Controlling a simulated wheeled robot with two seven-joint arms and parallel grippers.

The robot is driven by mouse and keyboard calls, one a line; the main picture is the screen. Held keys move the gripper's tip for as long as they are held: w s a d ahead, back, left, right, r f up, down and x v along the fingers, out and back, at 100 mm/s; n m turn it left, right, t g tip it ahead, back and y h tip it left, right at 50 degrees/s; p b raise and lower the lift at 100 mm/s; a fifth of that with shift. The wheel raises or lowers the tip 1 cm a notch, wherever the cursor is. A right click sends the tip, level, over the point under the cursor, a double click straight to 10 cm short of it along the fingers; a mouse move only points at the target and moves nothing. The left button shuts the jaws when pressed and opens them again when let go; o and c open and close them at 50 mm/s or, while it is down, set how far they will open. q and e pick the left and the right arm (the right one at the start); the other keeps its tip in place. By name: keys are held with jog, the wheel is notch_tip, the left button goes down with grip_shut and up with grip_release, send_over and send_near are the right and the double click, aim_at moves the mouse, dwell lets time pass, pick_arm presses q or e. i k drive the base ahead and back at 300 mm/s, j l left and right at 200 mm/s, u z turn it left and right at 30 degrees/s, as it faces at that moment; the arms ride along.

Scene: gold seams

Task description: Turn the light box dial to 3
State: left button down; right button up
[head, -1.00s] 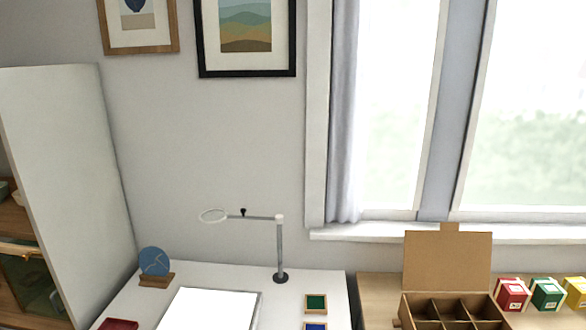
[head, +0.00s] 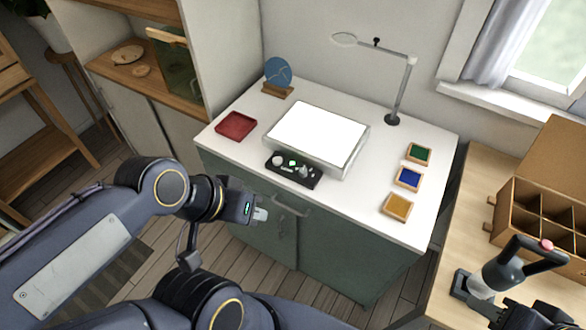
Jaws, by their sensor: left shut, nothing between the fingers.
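The light box (head: 352,160) lies on the white worktop with its panel lit bright white. A black control strip (head: 311,181) sits along its front edge, with a round grey dial (head: 278,160) at its left end and small pale parts beside it. The dial's numbers and pointer are too small to read. My left gripper (head: 261,214) is shut and empty, in front of the cabinet's front edge, below and left of the strip and apart from it.
A red tray (head: 236,126) and a blue disc on a stand (head: 278,73) are at the left. A lamp (head: 393,119) stands behind. Green, blue and ochre trays (head: 397,207) line the right.

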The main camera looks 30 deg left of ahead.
aim_at(303, 172)
jog(key=j+u, duration=0.15)
jog(key=u, duration=0.25)
jog(key=j+u, duration=0.1)
jog(key=u, duration=0.25)
jog(key=j+u, duration=0.15)
jog(key=u, duration=0.25)
jog(key=i+j+u, duration=0.1)
jog(key=u, duration=0.25)
